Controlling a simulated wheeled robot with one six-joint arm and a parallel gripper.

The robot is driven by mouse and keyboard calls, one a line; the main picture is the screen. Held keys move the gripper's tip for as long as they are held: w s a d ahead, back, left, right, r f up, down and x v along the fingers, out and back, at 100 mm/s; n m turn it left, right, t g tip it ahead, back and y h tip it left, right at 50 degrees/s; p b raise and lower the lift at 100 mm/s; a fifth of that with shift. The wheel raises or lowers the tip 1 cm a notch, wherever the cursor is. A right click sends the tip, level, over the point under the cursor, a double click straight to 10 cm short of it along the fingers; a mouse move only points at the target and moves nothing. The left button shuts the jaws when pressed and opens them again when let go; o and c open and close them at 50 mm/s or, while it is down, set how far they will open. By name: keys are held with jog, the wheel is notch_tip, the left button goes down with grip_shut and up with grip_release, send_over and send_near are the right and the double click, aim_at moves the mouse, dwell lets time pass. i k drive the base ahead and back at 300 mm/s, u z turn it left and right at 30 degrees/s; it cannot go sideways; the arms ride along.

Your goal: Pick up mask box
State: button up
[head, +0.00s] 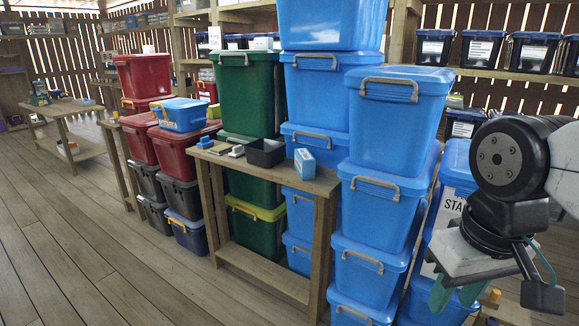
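A small light-blue and white box (305,162), which looks like the mask box, stands upright on the narrow wooden table (318,184) in the middle of the view. It is near the table's right end, just right of a black open tray. My gripper (456,297) is at the lower right, well to the right of the table and lower than its top. Its two green fingers point down and stand apart, with nothing seen between them. The stacked blue bins lie between my gripper and the box in the picture.
The black tray (265,153) and several small items share the tabletop. Tall stacks of blue bins (385,165) rise right of the table, with green bins (247,95) behind it and red bins (142,76) further left. The wooden floor (90,235) at front left is clear.

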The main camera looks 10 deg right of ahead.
aim_at(305, 162)
jog(key=u, duration=1.55)
jog(key=i, duration=2.05)
jog(key=z, duration=3.4)
